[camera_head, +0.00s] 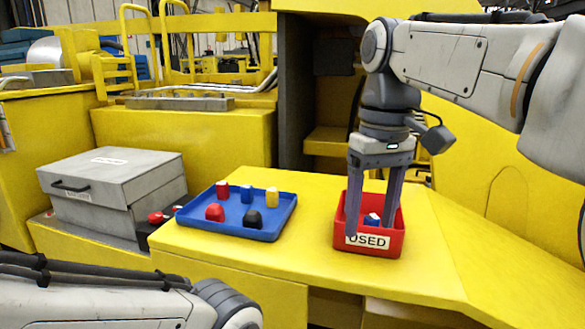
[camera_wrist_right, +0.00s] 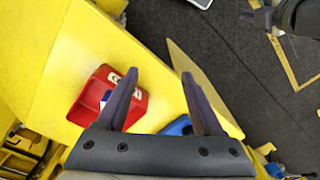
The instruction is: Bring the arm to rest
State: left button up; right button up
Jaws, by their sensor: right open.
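My right arm reaches in from the right in the head view. Its gripper (camera_head: 369,229) points down at the red bin (camera_head: 398,240) marked "USED", with its two long fingers apart and nothing seen between them. A blue and white item (camera_head: 372,219) lies in the bin, partly hidden. In the head view the fingers overlap the bin; I cannot tell how deep they reach. In the right wrist view the gripper (camera_wrist_right: 160,73) is open and the red bin (camera_wrist_right: 88,100) shows beside the left finger. Part of my left arm shows at lower left; its gripper is out of view.
A blue tray (camera_head: 250,233) with several red, blue, yellow and black pieces stands left of the bin on the yellow surface (camera_head: 310,180). A grey case (camera_head: 115,185) stands further left. Yellow panels rise behind. The yellow surface between tray and bin is clear.

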jog(key=s+a+f+n+b, duration=0.1)
jog(key=s+f, duration=0.4)
jog(key=f, duration=0.5)
jog(key=s+a+f+n+b, duration=0.1)
jog(key=s+a+f+b, duration=0.2)
jog(key=s+f, duration=0.3)
jog(key=s+a+f+n+b, duration=0.1)
jog(key=s+f, duration=0.5)
jog(key=f, duration=0.9)
jog(key=shift+a+f+y+b, duration=0.15)
jog(key=shift+a+y+b, duration=0.15)
jog(key=shift+a+b, duration=0.65)
